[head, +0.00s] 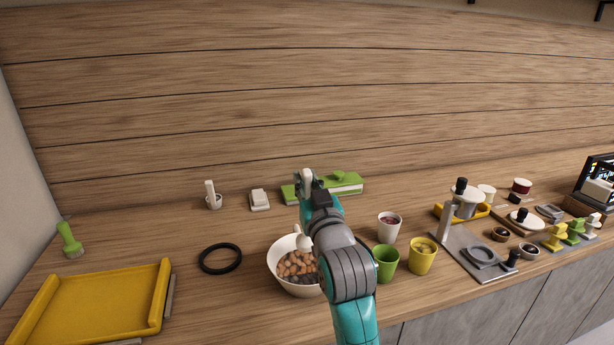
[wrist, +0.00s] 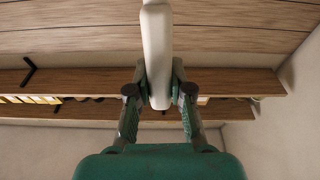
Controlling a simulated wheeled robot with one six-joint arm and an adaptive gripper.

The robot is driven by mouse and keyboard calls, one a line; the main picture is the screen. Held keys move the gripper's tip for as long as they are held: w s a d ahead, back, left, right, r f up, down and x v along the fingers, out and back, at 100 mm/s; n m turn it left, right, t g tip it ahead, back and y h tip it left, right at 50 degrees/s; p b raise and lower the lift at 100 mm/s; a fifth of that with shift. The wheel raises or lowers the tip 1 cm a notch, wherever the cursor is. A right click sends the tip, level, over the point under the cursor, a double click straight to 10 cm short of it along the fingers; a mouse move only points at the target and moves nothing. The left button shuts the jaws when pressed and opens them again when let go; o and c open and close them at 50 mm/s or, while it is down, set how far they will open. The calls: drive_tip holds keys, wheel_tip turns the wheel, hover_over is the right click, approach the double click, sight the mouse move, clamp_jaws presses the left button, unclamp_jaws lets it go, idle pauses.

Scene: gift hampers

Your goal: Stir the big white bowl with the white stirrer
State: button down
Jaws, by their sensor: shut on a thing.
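The big white bowl (head: 281,282) stands on the counter, with brown nut-like pieces and darker pieces inside. My gripper (head: 306,184) is above the bowl, towards the back, with my arm covering the bowl's right side. In the wrist view, my gripper (wrist: 159,88) is shut on the white stirrer (wrist: 157,45), with one finger on each side of its shaft. In the head view, a white end of the stirrer (head: 303,241) shows at the bowl's back rim, beside my arm. Whether it touches the contents cannot be told.
Right of the bowl stand a green cup (head: 386,263), a yellow cup (head: 422,257) and a white cup (head: 389,228). A black ring (head: 220,259) and a yellow tray (head: 92,308) lie left. A green box (head: 346,185) is behind. Counter space left of the bowl is mostly clear.

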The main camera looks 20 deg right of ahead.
drive_tip(key=shift+a+f, duration=1.55)
drive_tip(key=shift+f, duration=3.75)
drive_tip(key=s+d, duration=0.3)
drive_tip(key=w, duration=0.6)
drive_tip(key=shift+d, duration=0.15)
drive_tip(key=shift+s+a, duration=1.5)
drive_tip(key=shift+a, duration=0.15)
